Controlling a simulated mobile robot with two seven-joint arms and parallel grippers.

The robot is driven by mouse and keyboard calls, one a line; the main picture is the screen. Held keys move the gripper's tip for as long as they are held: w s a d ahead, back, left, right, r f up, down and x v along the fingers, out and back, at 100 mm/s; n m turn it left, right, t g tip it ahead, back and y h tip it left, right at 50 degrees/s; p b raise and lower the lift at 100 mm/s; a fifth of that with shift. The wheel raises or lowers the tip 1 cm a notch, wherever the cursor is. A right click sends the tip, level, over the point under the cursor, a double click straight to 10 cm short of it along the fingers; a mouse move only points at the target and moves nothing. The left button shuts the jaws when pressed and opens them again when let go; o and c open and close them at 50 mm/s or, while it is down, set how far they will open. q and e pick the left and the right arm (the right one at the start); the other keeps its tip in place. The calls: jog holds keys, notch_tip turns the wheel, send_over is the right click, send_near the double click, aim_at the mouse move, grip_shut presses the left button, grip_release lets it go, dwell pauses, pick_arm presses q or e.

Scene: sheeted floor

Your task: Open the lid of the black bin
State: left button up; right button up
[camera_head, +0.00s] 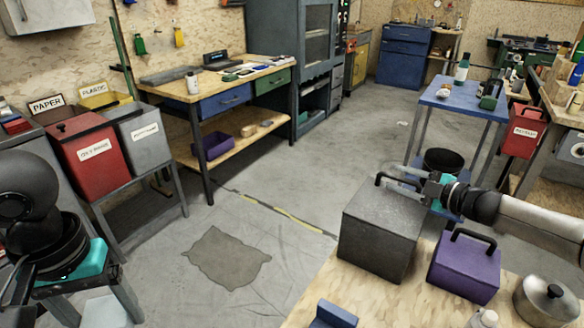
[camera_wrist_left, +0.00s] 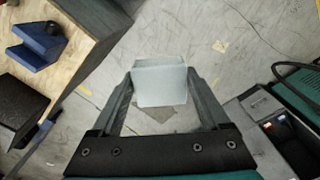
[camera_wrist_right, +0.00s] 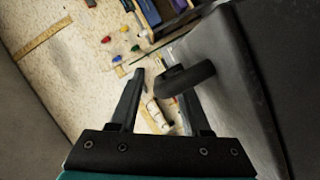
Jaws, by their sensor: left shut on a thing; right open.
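My right gripper (camera_head: 408,178) is open at the handle, reaching in from the right. In the right wrist view the handle (camera_wrist_right: 186,78) lies at the open fingertips (camera_wrist_right: 163,85), nearer the right finger; contact is unclear. My left gripper (camera_wrist_left: 160,80) is shut on a pale grey box (camera_wrist_left: 160,86), held above the floor, away from the bin.
A purple box (camera_head: 465,266) with a black handle stands right of the bin, beside a metal pot (camera_head: 545,300). A blue block (camera_head: 333,314) lies on the table's near part. A black bucket (camera_head: 443,160) is behind the bin.

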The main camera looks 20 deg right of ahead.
grip_shut()
dwell(1.4)
